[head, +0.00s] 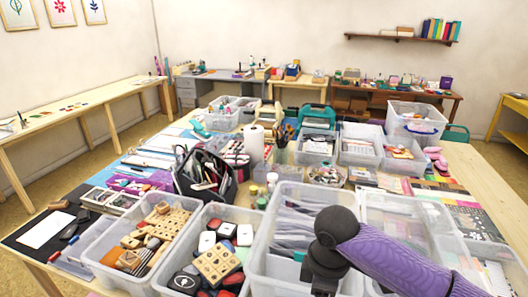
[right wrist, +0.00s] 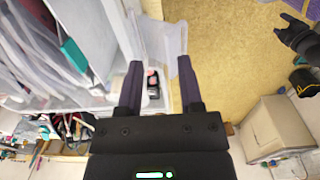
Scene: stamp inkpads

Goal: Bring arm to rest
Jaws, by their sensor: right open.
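My right gripper (right wrist: 160,68) is open in the right wrist view, its two dark fingers well apart. Nothing is held between them. A small dark item with a pinkish top (right wrist: 153,84) shows in the gap, beyond the fingers; I cannot tell what it is. In the head view my purple right arm comes in from the lower right, above the clear bins; its gripper is not clear there. A dark two-pronged part, seemingly my left gripper (right wrist: 288,28), shows small at the upper right of the right wrist view; its jaw state is unclear.
A clear bin (right wrist: 125,35) stands close beside my right gripper. In the head view a bin of wooden stamps (head: 100,255) and a bin of inkpads (head: 160,283) are at the front. Several more bins, a black bag (head: 182,185) and bottles crowd the table. Bare floor (right wrist: 225,60) shows at right.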

